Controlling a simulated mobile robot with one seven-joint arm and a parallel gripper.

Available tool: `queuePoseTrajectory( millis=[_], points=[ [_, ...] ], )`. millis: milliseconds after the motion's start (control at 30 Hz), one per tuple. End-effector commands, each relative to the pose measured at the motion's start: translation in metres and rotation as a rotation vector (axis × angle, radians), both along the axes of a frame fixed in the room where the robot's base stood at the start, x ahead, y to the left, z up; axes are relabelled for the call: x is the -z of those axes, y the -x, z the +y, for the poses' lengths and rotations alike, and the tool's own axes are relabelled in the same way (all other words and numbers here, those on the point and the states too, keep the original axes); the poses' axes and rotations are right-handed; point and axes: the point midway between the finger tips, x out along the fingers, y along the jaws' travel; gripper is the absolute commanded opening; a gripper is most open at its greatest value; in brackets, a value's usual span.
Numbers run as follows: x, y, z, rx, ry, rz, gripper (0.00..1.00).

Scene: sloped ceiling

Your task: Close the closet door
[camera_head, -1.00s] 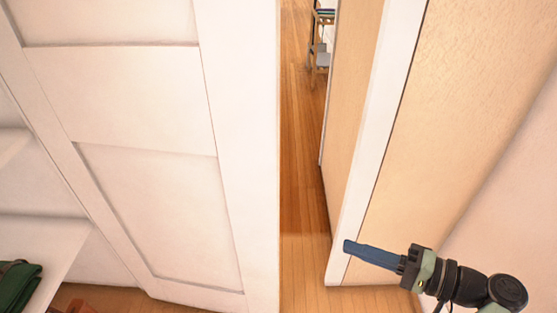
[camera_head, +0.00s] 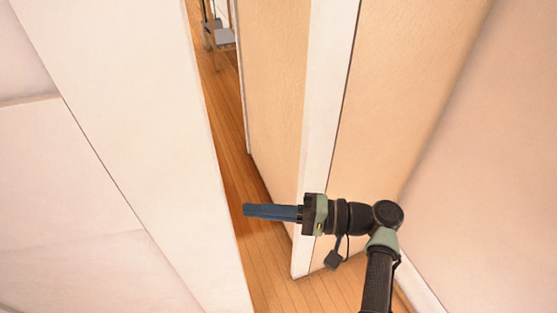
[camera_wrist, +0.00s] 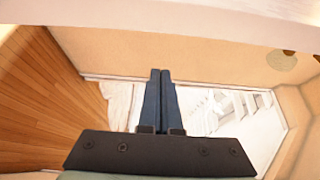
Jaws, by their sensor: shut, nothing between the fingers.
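The closet door (camera_head: 120,120) is a large white panelled door that fills the left of the head view. It stands open, its free edge slanting down beside the gap to the floor. My gripper (camera_head: 246,211) is shut and empty, its blue fingers pointing left toward the door edge. A small gap appears between the fingertips and that edge. In the wrist view the two blue fingers (camera_wrist: 158,85) lie together. A pale edge crosses the top of that view; I cannot tell if it is the door.
A white-trimmed wall end (camera_head: 325,120) stands just behind my gripper. Wooden floor (camera_head: 217,110) runs through the gap, with a small stand (camera_head: 217,35) far back. A plain wall (camera_head: 470,150) bounds the right side.

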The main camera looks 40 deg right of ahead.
Motion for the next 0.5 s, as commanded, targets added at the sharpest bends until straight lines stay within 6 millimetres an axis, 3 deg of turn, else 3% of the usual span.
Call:
queuePoseTrajectory(
  millis=[167,300,500],
  points=[
    [0.002,-0.027,0.030,-0.003,0.000,-0.001,0.00],
    [0.000,-0.007,0.034,0.002,0.000,-0.001,0.00],
    [0.000,0.008,0.041,0.001,0.001,-0.001,0.00]
  ],
)
